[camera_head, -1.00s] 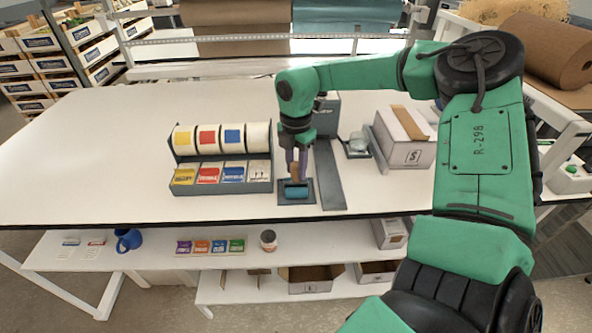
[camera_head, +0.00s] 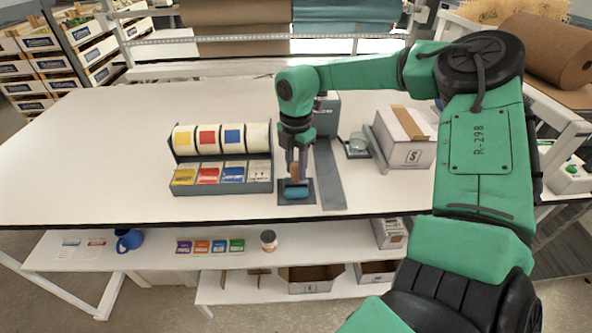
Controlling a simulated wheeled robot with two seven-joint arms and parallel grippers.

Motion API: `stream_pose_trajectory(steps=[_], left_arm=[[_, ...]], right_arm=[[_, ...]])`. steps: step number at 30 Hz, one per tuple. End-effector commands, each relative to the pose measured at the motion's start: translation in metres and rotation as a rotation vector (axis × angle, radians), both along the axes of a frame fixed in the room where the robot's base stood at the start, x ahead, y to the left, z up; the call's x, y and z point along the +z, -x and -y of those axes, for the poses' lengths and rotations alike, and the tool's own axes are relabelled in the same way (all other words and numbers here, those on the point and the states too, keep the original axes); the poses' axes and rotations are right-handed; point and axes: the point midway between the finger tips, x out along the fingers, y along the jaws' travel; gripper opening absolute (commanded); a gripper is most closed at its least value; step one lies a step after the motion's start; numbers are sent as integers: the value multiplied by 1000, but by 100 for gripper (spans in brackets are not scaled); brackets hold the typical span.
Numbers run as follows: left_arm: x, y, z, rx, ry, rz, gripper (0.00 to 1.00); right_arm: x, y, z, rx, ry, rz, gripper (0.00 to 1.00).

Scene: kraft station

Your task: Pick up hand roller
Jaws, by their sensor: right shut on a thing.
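The hand roller has a blue cylinder (camera_head: 297,193) at the front and a brown handle standing up behind it. It is on a small dark grey pad (camera_head: 309,198) near the table's front edge. My right gripper (camera_head: 297,174) points down over the pad and is shut on the roller's handle. The roller seems to still rest on the pad; a small gap under it cannot be told. The fingers partly hide the handle. My left gripper is not in view.
A label dispenser (camera_head: 222,190) with rolls and coloured cards stands left of the roller. A grey strip (camera_head: 329,178) lies right of it. A taped carton (camera_head: 404,137) and a tape holder (camera_head: 357,145) stand further right. The table's left side (camera_head: 90,150) is clear.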

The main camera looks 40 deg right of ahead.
Motion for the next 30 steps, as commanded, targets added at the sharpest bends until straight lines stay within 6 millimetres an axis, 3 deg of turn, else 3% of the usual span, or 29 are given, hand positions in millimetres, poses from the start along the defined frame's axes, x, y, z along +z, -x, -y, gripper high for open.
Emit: stream_pose_trajectory(steps=[16, 25, 30], left_arm=[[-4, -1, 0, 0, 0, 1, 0], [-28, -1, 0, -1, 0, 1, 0], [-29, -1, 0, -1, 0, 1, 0]], right_arm=[[7, -1, 0, 0, 0, 4, 0], [77, -1, 0, 0, 3, 6, 0], [99, 0, 0, 0, 0, 2, 0]])
